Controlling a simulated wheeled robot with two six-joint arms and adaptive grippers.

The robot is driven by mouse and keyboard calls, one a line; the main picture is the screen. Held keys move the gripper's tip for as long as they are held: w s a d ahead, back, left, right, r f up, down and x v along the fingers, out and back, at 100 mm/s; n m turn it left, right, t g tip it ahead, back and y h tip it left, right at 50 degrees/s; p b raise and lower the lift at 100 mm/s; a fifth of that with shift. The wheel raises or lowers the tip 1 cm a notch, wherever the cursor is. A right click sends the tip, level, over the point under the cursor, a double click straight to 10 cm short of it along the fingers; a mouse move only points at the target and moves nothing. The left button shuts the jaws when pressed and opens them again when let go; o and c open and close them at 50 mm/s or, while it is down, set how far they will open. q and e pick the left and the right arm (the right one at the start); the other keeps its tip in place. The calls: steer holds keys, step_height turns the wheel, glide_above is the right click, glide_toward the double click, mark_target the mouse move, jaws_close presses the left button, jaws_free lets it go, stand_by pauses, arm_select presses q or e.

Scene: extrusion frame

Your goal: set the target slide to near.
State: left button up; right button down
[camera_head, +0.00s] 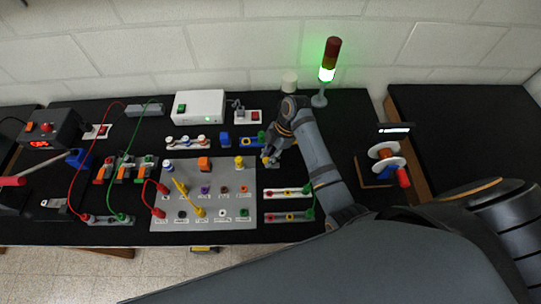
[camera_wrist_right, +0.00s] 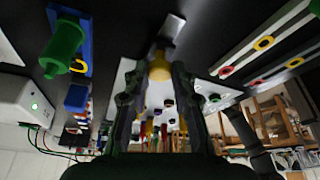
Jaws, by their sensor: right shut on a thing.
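My right gripper (camera_head: 272,156) reaches down over the black bench, just right of the grey socket panel. It is shut on a small yellow knob (camera_head: 266,161), which I take to be the target slide's handle. In the right wrist view the yellow knob (camera_wrist_right: 160,67) sits between the two fingers of the gripper (camera_wrist_right: 157,82). A light grey metal strip (camera_wrist_right: 172,25) lies just beyond it. The fingers and arm cover most of the slide, so its exact position along its travel cannot be told. My left gripper is not in view.
The grey socket panel (camera_head: 235,211) with coloured sockets and leads is left of the gripper. A blue strip with a green part (camera_head: 254,142) is close behind. White terminal strips (camera_head: 276,193) lie nearer. A lit green stack lamp (camera_head: 327,73) stands at the back.

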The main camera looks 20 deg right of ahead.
mark_target(259, 164)
steer(key=a, duration=0.1)
steer(key=w+a, duration=0.1)
steer(key=a, duration=0.1)
steer(key=shift+a, duration=0.1)
steer(key=c, duration=1.1)
jaws_free()
steer(key=v, duration=0.7)
steer(key=shift+r, duration=0.3)
steer(key=shift+s, duration=0.1)
